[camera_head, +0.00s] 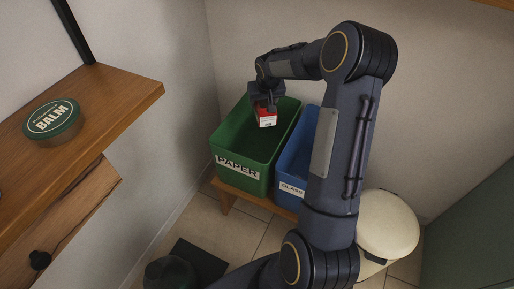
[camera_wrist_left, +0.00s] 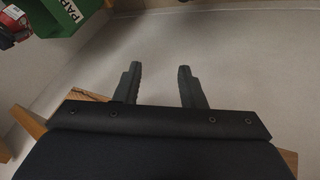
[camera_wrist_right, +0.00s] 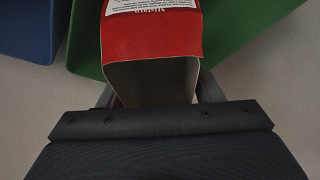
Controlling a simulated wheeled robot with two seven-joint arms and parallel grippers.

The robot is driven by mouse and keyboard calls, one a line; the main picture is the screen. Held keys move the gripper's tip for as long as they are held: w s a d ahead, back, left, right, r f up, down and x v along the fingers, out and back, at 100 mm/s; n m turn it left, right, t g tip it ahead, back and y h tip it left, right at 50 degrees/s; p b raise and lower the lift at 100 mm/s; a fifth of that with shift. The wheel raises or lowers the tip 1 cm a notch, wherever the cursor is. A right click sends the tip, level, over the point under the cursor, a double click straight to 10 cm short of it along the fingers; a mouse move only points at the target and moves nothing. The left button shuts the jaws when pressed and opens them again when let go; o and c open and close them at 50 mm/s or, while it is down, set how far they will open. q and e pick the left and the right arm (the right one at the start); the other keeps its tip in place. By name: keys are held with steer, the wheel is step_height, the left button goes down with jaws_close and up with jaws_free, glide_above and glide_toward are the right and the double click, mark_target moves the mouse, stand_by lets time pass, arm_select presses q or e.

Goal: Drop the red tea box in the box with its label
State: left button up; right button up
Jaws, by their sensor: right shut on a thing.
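The red tea box (camera_head: 266,117), with a white label, is held by my right gripper (camera_head: 264,104) over the opening of the green box (camera_head: 237,174), which is labelled PAPER. In the right wrist view the tea box (camera_wrist_right: 152,38) sits between the fingers, its near end open and hollow, with green wall behind it. The green box also shows at the top left of the left wrist view (camera_wrist_left: 88,28). My left gripper (camera_wrist_left: 157,85) is open and empty, away from the boxes.
A blue box (camera_head: 293,173) labelled GLASS stands right of the green one on a low wooden bench (camera_head: 227,197). A BALM tin (camera_head: 53,122) lies on the wooden shelf (camera_head: 118,88) at left.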

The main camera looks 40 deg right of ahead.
mark_target(263, 112)
step_height(263, 112, down, 5)
steer(key=b, duration=0.3)
steer(key=o, duration=1)
steer(key=shift+o, duration=0.2)
steer(key=p+v, duration=0.2)
steer(key=v, duration=0.5)
steer(key=shift+w+r, duration=0.1)
steer(key=shift+s+a+r, duration=0.1)
steer(key=shift+s+r, duration=0.15)
steer(key=shift+r, duration=0.1)
